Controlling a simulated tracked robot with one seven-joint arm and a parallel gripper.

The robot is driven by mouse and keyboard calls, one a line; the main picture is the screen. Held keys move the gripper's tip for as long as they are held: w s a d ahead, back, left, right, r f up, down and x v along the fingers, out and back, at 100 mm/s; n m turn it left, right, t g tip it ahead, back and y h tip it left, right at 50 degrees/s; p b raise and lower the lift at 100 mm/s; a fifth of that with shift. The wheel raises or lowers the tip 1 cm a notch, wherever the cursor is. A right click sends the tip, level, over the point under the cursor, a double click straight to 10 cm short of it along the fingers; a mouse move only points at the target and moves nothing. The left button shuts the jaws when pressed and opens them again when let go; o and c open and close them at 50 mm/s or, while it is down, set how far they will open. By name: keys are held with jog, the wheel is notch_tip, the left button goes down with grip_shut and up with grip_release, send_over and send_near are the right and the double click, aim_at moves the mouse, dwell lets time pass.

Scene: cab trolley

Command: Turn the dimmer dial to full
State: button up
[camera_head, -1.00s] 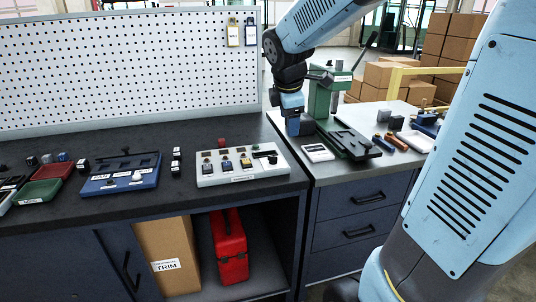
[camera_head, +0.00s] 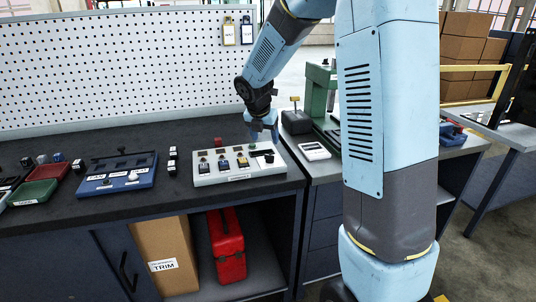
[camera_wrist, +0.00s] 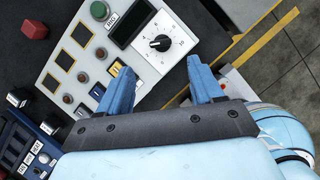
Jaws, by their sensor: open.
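The white control panel (camera_head: 240,169) lies on the dark worktop near its right end. Its black dial (camera_wrist: 160,43) has a white mark and a printed scale around it in the wrist view; I take it for the dimmer dial. The dial also shows small at the panel's right end in the head view (camera_head: 269,157). I cannot tell its exact setting. My gripper (camera_wrist: 159,70) is open and empty, with its two blue fingers spread just short of the dial in the picture, apart from it. In the head view my gripper (camera_head: 263,138) is over the panel's right back part.
The panel also carries a green button (camera_wrist: 99,10), a dark display (camera_wrist: 130,22) and several switches. A red block (camera_head: 218,142) stands behind it. A blue panel (camera_head: 118,177) lies left. A white device (camera_head: 314,151) and a green press (camera_head: 318,90) stand right.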

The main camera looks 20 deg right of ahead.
aim_at(269, 155)
jog(key=x, duration=0.9)
jog(key=shift+w+d+f, duration=0.1)
jog(key=shift+f, duration=0.25)
jog(key=c, duration=1)
jog(key=shift+c, duration=0.3)
